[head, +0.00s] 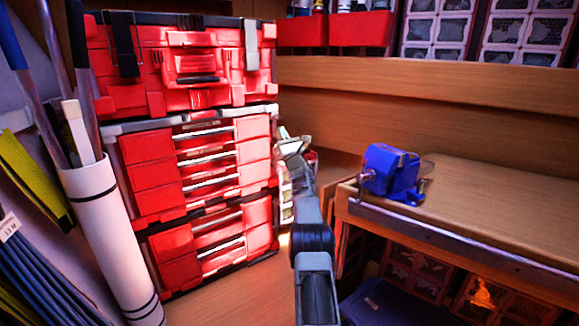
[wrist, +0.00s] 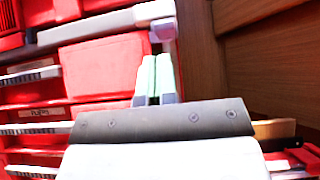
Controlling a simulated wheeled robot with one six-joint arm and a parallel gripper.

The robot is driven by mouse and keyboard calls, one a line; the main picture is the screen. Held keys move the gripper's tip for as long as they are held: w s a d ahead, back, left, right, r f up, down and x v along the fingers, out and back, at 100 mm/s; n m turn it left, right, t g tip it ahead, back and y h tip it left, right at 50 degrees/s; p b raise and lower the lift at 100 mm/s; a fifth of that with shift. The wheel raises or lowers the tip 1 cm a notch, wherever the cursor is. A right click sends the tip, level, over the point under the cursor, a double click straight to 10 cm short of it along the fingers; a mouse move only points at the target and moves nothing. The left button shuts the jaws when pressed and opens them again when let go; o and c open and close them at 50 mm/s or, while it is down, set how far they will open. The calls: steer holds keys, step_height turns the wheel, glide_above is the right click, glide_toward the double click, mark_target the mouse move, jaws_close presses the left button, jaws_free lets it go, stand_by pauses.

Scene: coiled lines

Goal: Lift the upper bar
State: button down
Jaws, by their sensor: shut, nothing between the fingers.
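A red tool stack stands at the left. A pale grey bar (head: 128,126) runs along the top of its upper drawer block; it also shows in the wrist view (wrist: 100,25), ending in a pale purple-grey piece (wrist: 163,30). I cannot tell for sure that this is the upper bar. My gripper (head: 284,137) is at the stack's right front edge, partly hidden by my own arm. In the wrist view its two fingers (wrist: 156,62) are shut and empty, pointing up just below the bar's end. I cannot tell whether they touch it.
A red case (head: 205,95) with latches sits on top of the stack. Red drawers (head: 150,147) with silver handles lie below. A blue vise (head: 390,172) is on the wooden bench (head: 490,205) at right. A white tube (head: 105,220) holding poles stands at left.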

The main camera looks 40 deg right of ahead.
steer(key=b+v, duration=0.3)
steer(key=v, duration=0.7)
steer(key=shift+f+h+b, duration=0.3)
steer(key=shift+f+b, duration=0.05)
steer(key=shift+f, duration=0.1)
steer(key=w+a+r+m+g+h+p, duration=0.35)
steer(key=a+r+m+g+p, duration=0.4)
steer(key=a+m, duration=0.6)
steer(key=s+a+m+g+y+p, duration=0.1)
steer(key=s+a+m+g+p, duration=0.1)
steer(key=s+a+m+g, duration=0.35)
steer(key=s+a+f+m+g+y+p, duration=0.1)
steer(key=s+a+f+m+g+p, duration=0.1)
steer(key=s+a+m, duration=0.3)
steer(key=s+a+f+m+g+y+p, duration=0.2)
steer(key=s+a+m+g, duration=0.3)
steer(key=s, duration=0.9)
steer(key=s+a+f+m+g+y+p, duration=0.2)
steer(key=s+a+m, duration=0.4)
steer(key=s+a, duration=0.4)
step_height(320, 180, down, 2)
steer(key=shift+s+f+g+p, duration=0.2)
steer(key=shift+g+p, duration=0.4)
steer(key=shift+g, duration=0.1)
